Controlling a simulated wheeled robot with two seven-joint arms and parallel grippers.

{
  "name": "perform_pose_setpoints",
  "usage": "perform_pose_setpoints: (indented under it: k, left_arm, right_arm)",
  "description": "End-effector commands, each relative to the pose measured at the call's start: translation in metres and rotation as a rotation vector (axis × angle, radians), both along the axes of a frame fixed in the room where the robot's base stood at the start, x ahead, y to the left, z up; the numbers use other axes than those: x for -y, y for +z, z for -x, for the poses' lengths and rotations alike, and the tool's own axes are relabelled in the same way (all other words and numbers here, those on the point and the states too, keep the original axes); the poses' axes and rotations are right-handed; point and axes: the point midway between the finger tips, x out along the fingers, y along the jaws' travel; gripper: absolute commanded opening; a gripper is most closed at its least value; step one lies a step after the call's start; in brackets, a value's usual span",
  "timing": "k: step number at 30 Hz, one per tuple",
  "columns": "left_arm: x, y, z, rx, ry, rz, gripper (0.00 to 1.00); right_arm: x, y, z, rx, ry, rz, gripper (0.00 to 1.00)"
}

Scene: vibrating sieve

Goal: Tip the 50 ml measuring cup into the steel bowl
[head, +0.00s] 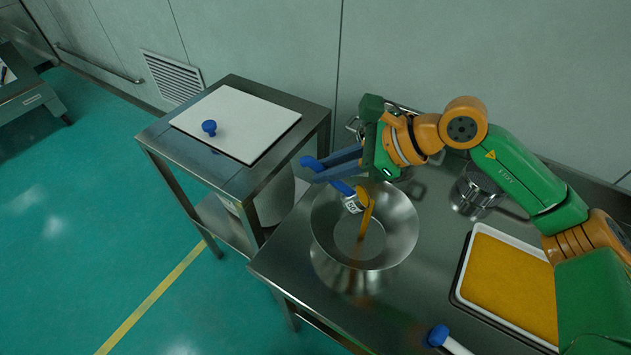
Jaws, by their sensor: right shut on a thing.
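The 50 ml measuring cup (353,204) is small and white-labelled, with a blue handle. It is tilted over the steel bowl (397,247), and orange-yellow material (367,214) streams from its mouth down into the bowl. My right gripper (325,170) is shut on the cup's handle, above the bowl's far left rim. The bowl is wide and shiny and stands on the steel table near its left edge. My left gripper is not in view.
A shallow white tray (462,262) of orange-yellow material lies at the right. A steel pot (477,192) stands behind it. A blue-ended white handle (438,336) shows at the front edge. On a separate left table, a white board (245,125) carries a blue knob (209,128).

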Motion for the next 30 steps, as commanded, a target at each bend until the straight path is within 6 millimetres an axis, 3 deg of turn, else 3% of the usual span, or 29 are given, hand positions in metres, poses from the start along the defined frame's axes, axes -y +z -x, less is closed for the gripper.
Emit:
perform_pose_setpoints:
  k: [1, 30]
  left_arm:
    - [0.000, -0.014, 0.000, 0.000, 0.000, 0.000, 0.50]
    - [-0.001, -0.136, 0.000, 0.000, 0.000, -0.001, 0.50]
  right_arm:
    - [0.004, -0.007, 0.000, 0.001, -0.004, -0.033, 0.00]
    - [0.056, 0.001, 0.004, 0.041, -0.001, -0.523, 0.00]
